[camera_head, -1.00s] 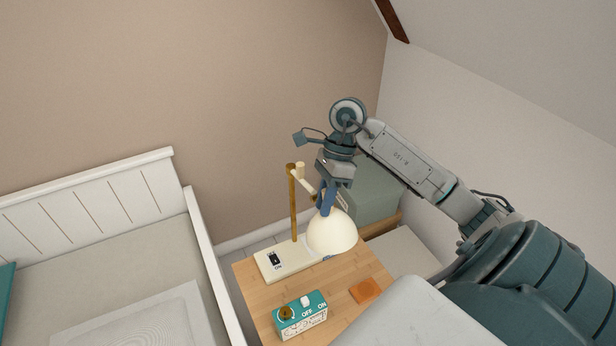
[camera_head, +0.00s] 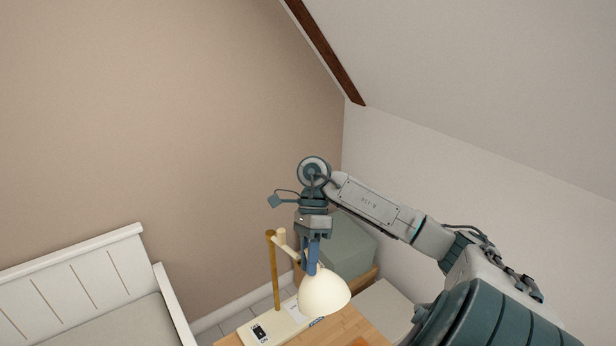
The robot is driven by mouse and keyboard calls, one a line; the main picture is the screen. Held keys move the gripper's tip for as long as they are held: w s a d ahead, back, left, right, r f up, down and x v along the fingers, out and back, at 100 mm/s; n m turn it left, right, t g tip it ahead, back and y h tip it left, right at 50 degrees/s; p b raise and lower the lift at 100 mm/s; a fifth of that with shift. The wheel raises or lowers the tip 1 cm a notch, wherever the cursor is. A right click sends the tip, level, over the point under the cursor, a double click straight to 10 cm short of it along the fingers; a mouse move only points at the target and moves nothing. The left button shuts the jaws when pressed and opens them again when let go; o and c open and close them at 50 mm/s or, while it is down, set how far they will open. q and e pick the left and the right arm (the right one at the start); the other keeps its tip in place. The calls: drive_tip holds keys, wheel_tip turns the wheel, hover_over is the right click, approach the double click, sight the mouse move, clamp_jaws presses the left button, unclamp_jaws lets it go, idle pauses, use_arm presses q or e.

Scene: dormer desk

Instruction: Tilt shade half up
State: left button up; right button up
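The desk lamp has a cream, dome-shaped shade (camera_head: 325,294) on a short arm from a brass post (camera_head: 274,272). The post stands on a cream base (camera_head: 270,333) with a dark switch. The shade sits to the right of the post, its rounded top toward the upper left. My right gripper (camera_head: 311,268) points down, its blue fingers at the top of the shade. The fingers overlap in this view, so I cannot tell whether they close on the shade or its neck. My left gripper is not in view.
The wooden desk top (camera_head: 349,326) shows at the bottom edge. A grey-green box (camera_head: 346,246) stands behind the lamp. A white bed frame (camera_head: 80,285) is at the left. The sloped ceiling (camera_head: 480,75) with a dark beam (camera_head: 325,50) is at the upper right.

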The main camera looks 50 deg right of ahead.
sight(310, 283)
drive_tip(key=o, duration=0.3)
drive_tip(key=shift+r, duration=0.15)
drive_tip(key=shift+r+p, duration=0.35)
drive_tip(key=shift+p, duration=0.1)
wheel_tip(310, 283, up, 3)
drive_tip(key=p, duration=0.3)
drive_tip(key=shift+d, duration=0.1)
drive_tip(key=s+a+b, duration=0.1)
drive_tip(key=s+a+f+b, duration=0.1)
drive_tip(key=a+b, duration=0.1)
drive_tip(key=shift+s, duration=0.25)
drive_tip(key=s+a+r+b, duration=0.2)
drive_tip(key=s+a+b, duration=0.1)
drive_tip(key=s+a, duration=0.5)
drive_tip(key=shift+s+a+b, duration=0.35)
drive_tip(key=shift+a+b, duration=0.05)
drive_tip(key=shift+w+d, duration=0.1)
